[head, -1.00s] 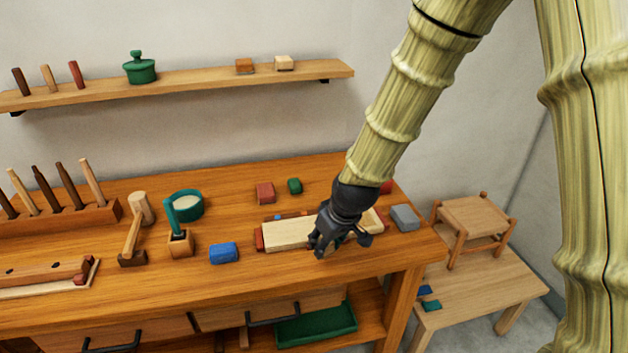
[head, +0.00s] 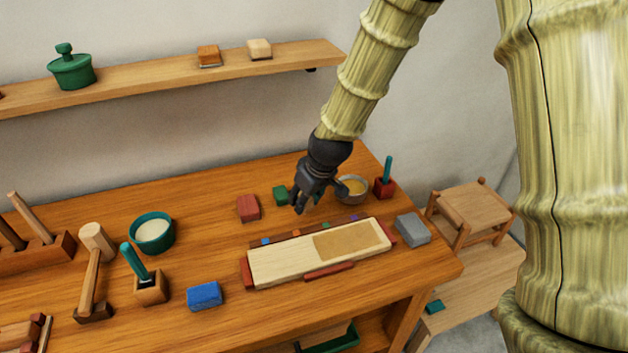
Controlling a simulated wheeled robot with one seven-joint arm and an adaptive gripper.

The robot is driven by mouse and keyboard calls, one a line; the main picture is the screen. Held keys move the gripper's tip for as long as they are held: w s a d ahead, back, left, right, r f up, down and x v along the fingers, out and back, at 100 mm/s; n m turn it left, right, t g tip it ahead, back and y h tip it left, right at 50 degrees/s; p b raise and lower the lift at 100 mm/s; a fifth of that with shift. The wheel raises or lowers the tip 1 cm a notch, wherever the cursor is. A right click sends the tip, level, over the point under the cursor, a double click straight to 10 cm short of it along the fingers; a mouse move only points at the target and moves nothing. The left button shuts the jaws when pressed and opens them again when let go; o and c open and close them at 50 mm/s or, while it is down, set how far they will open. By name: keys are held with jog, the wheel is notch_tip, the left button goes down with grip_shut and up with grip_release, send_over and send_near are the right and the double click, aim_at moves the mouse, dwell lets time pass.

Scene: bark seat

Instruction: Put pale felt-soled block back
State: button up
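A pale block (head: 259,48) sits on the wall shelf at the right, beside an orange-brown block (head: 209,55) with a greyish underside. Whether the pale block has a felt sole is too small to tell. My gripper (head: 318,203) is over the back of the workbench, behind the pale board (head: 280,264) and left of a small metal bowl (head: 352,188). Its dark fingers look spread, with nothing visible between them. It is well below and to the right of the shelf blocks.
The board bears a tan patch (head: 345,241) and has red pieces around it. A grey block (head: 412,229), blue block (head: 204,295), red block (head: 248,208) and green block (head: 281,195) stand around it. A mallet (head: 94,270) and green bowl (head: 153,232) are left.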

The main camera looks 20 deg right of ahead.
jog(key=w+d+p, duration=0.1)
jog(key=w+d, duration=0.1)
jog(key=w, duration=0.1)
jog(key=w+d+p, duration=0.1)
jog(key=w+d, duration=0.1)
jog(key=w, duration=0.2)
jog(key=w+d+f+p, duration=0.1)
jog(key=w+d, duration=0.1)
jog(key=w, duration=0.1)
jog(key=shift+w, duration=0.15)
jog(key=shift+f+p, duration=0.6)
jog(key=shift+f, duration=1.2)
jog(key=shift+f, duration=0.15)
jog(key=o, duration=1)
jog(key=shift+o, duration=0.2)
jog(key=shift+r, duration=0.2)
jog(key=b+v, duration=0.2)
jog(key=v, duration=1)
